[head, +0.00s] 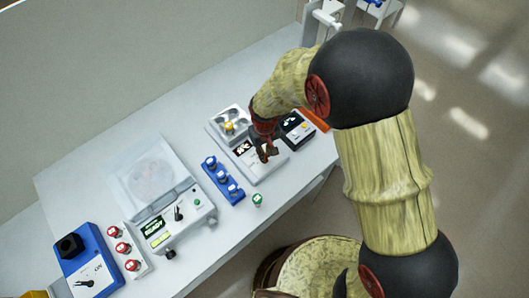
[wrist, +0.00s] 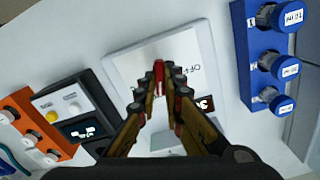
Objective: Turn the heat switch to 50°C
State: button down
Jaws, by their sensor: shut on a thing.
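A white device (wrist: 122,62) with printed lettering that includes "OFF" lies under my gripper in the wrist view. It also shows in the head view (head: 257,175), with a small black display (head: 243,147) on its face. My gripper (wrist: 160,75) has its fingertips close together on a narrow red switch handle (wrist: 159,92) on this face. In the head view my gripper (head: 265,153) is low over the device and covers the switch. The fingers hide most of the handle and scale, so I cannot read the setting or a 50°C mark.
A blue rack with blue-capped vials (head: 223,180) stands to the left in the head view. A black-faced unit (head: 297,128) and an orange rack (head: 316,120) are to the right. Further left is a lidded instrument (head: 160,185).

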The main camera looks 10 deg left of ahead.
jog(key=shift+m, duration=0.5)
jog(key=c, duration=1.9)
grip_release()
notch_tip(320, 180, up, 12)
jog(key=shift+r, duration=0.1)
